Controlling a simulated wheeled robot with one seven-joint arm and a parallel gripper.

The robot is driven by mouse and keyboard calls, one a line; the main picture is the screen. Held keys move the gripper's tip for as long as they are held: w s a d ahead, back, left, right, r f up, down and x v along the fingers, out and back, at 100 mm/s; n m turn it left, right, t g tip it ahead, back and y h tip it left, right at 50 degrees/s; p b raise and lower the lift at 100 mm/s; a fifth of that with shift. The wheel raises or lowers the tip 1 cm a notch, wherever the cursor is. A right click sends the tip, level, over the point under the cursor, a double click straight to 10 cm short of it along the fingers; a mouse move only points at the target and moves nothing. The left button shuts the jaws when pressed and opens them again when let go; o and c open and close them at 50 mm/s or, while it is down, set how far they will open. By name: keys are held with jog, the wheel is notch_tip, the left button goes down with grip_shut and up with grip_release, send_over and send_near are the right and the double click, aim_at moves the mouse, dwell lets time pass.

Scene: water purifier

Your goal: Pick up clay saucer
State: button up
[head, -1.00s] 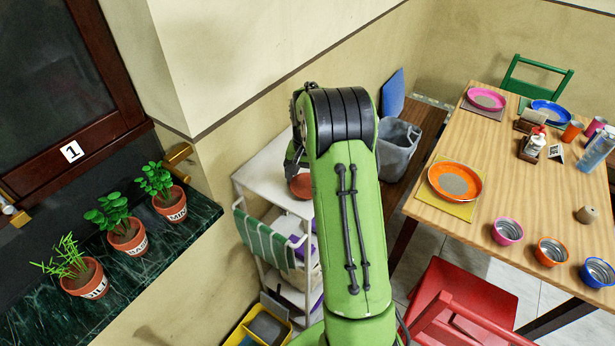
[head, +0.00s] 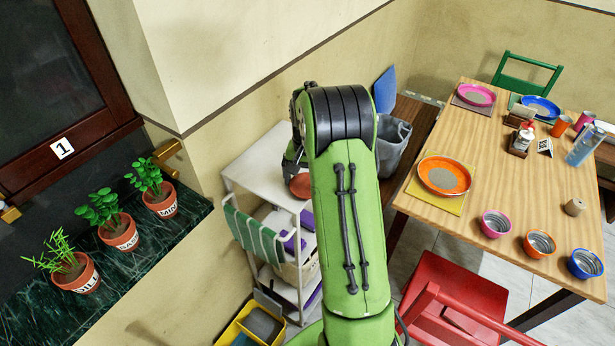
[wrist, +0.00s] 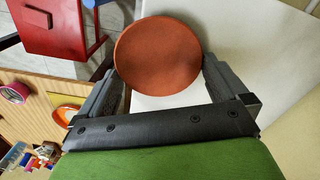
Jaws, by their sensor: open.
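The clay saucer (head: 300,186) is a round, plain terracotta dish. In the head view it shows at the right part of the white cart's top (head: 262,172), partly hidden by my green arm. In the wrist view the saucer (wrist: 158,56) is large and lies between the two dark fingers of my gripper (wrist: 160,75). The fingers are open, one at each side of the saucer. I cannot tell whether they touch its rim. My gripper is mostly hidden behind my arm in the head view.
A wall stands behind the cart. A green striped towel (head: 255,236) hangs on its front. Potted herbs (head: 120,233) stand on the dark ledge at left. A wooden table (head: 490,190) with dishes and a red chair (head: 462,290) are at right. A grey bin (head: 393,140) stands behind.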

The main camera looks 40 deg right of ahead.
aim_at(307, 184)
notch_tip(307, 184, up, 16)
jog(key=p, duration=0.2)
jog(key=shift+f, duration=0.1)
